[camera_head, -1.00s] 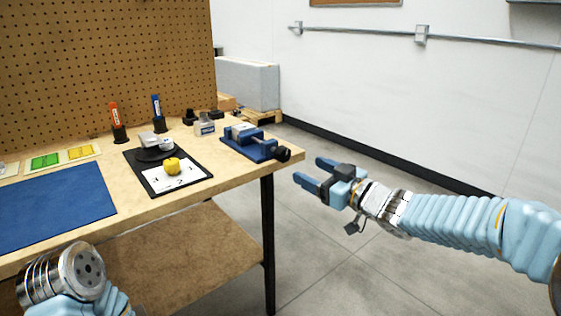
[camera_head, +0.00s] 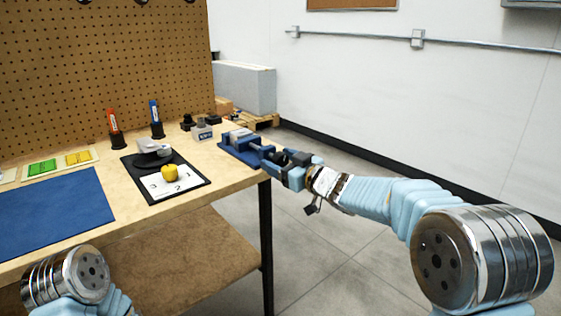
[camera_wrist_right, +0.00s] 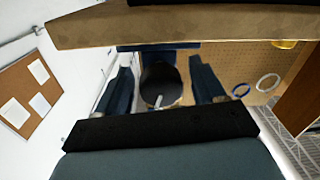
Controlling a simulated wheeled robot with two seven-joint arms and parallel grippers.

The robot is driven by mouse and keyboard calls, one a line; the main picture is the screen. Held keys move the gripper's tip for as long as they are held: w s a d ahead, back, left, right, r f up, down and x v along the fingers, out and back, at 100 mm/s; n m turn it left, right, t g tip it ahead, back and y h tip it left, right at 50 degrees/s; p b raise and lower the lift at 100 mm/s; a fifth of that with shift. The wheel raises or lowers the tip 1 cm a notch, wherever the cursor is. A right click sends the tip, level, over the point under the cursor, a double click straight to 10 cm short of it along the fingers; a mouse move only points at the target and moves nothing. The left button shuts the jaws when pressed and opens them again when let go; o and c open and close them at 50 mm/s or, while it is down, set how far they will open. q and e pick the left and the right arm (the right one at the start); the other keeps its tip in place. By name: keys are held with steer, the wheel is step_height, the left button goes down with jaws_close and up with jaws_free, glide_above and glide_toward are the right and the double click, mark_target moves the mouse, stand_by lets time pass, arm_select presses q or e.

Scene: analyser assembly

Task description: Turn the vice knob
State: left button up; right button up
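The blue vice (camera_head: 240,147) sits at the right end of the wooden table. Its dark knob (camera_head: 278,158) faces out past the table's right edge and is partly covered by my right gripper (camera_head: 284,164). In the right wrist view the round black knob (camera_wrist_right: 158,84) with a small light mark lies between the two blue fingers of my right gripper (camera_wrist_right: 160,74). The fingers are open, one on each side, with gaps visible beside the knob. My left gripper is out of view; only part of my left arm shows.
A black board (camera_head: 196,192) with a numbered white sheet and a yellow piece (camera_head: 169,172) lies left of the vice. A small grey-white block (camera_head: 202,131) stands behind it. A blue mat (camera_head: 60,210) lies further left. Open floor is to the right.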

steer(key=c, duration=1)
steer(key=shift+o, duration=0.2)
steer(key=n+b, duration=0.1)
steer(key=n, duration=0.2)
steer(key=shift+d+f+b, duration=0.1)
steer(key=shift+f+b, duration=0.05)
steer(key=shift+b, duration=0.15)
steer(key=n, duration=0.2)
steer(key=shift+n+b, duration=0.3)
steer(key=shift+n, duration=0.1)
steer(key=shift+r, duration=0.2)
steer(key=o, duration=1)
steer(key=shift+f, duration=0.15)
steer(key=shift+f, duration=0.1)
